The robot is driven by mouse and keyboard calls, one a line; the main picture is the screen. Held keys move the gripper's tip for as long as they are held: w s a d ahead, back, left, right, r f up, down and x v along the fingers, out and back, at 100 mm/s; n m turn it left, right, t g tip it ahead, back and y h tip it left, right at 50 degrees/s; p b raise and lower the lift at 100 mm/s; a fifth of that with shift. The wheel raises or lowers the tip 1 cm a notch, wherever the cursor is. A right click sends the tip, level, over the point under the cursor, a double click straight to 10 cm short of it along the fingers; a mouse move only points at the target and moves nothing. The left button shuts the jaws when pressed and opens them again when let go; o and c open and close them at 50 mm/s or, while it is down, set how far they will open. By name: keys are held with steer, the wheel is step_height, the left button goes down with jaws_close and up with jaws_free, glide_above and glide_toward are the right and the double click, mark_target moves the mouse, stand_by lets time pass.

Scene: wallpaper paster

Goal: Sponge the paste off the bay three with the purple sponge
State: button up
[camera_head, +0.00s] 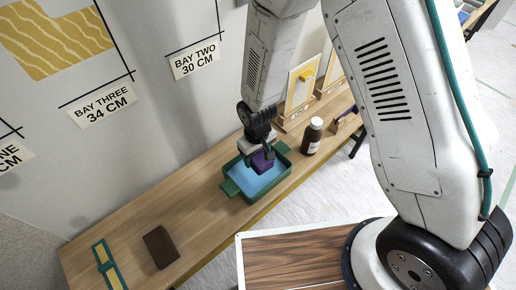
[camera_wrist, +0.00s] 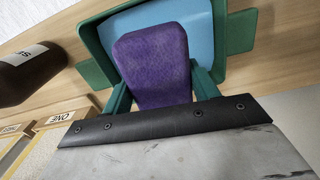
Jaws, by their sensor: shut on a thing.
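The purple sponge (camera_head: 262,162) is held in my gripper (camera_head: 256,155) over the green tray (camera_head: 246,198) with a light blue inside, on the wooden bench. In the wrist view the sponge (camera_wrist: 152,62) sits between the two green fingers of my gripper (camera_wrist: 157,88), with the blue tray floor (camera_wrist: 205,30) behind it. I cannot tell whether the sponge touches the tray floor. Bay three is marked by a wall label (camera_head: 103,104) at upper left. A yellow wavy-patterned patch (camera_head: 55,40) is on the wall above that label; I cannot make out paste there.
A brown bottle (camera_head: 312,136) stands right of the tray. A dark brown block (camera_head: 161,246) and a yellow-and-teal strip (camera_head: 108,264) lie on the bench (camera_head: 130,222) at left. Framed yellow boards (camera_head: 301,88) stand behind the bottle. The bench between block and tray is clear.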

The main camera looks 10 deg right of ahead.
steer(key=shift+f, duration=2.7)
steer(key=shift+f, duration=1.55)
